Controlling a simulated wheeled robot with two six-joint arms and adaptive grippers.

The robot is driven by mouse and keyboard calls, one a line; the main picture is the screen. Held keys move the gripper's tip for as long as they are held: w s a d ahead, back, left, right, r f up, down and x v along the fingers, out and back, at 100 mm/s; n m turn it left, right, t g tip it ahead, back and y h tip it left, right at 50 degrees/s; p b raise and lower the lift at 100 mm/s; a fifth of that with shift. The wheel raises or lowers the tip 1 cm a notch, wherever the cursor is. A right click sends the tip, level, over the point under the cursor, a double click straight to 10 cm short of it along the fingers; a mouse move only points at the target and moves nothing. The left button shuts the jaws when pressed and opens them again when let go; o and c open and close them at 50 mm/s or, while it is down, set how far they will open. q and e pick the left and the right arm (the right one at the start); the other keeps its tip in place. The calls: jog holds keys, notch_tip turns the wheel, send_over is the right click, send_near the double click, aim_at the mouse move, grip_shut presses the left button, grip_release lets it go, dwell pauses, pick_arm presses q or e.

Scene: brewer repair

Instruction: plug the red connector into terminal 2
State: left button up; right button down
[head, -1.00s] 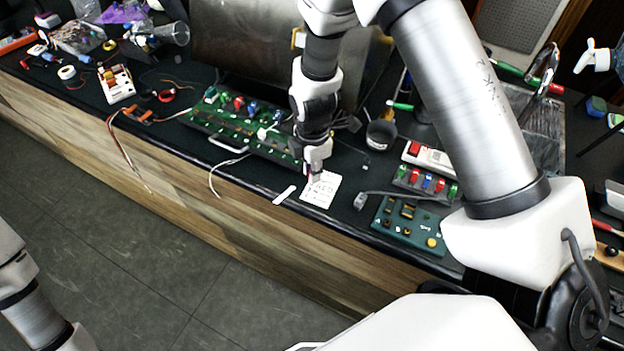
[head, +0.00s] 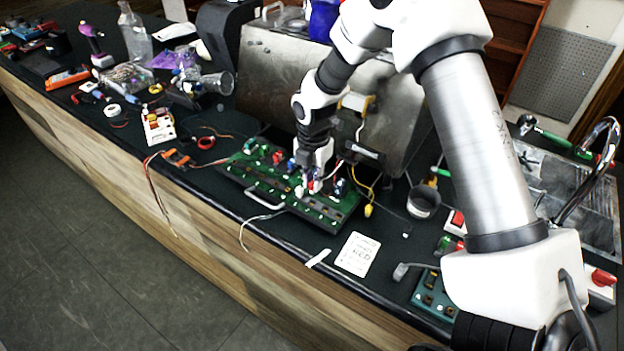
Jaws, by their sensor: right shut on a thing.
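My right gripper (head: 312,182) is over the green circuit board (head: 262,178), pointing down. It is shut on a small red connector (head: 316,187), mostly hidden by the fingers. The connector is at or just above the board; I cannot tell whether it touches. The terminal numbers on the board are too small to read, so I cannot tell which one is terminal 2. My left gripper is not in view.
A metal brewer body (head: 290,80) stands behind the board. A white card (head: 357,254) and a white strip (head: 318,258) lie near the front edge. Loose wires (head: 368,190) hang behind the board.

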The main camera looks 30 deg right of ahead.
aim_at(313, 192)
notch_tip(313, 192, down, 3)
jog(key=shift+w+f+b, duration=0.1)
jog(key=shift+f+b, duration=0.05)
jog(key=shift+b, duration=1.05)
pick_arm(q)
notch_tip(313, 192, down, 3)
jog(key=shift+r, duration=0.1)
pick_arm(e)
jog(key=shift+r, duration=0.2)
pick_arm(q)
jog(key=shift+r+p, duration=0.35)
jog(key=shift+p, duration=0.2)
pick_arm(e)
jog(key=shift+f, duration=0.1)
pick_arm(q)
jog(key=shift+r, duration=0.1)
pick_arm(e)
jog(key=shift+f, duration=0.65)
pick_arm(q)
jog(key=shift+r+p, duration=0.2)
jog(key=shift+p, duration=0.1)
pick_arm(e)
jog(key=c, duration=1.1)
grip_release()
jog(key=shift+o, duration=0.2)
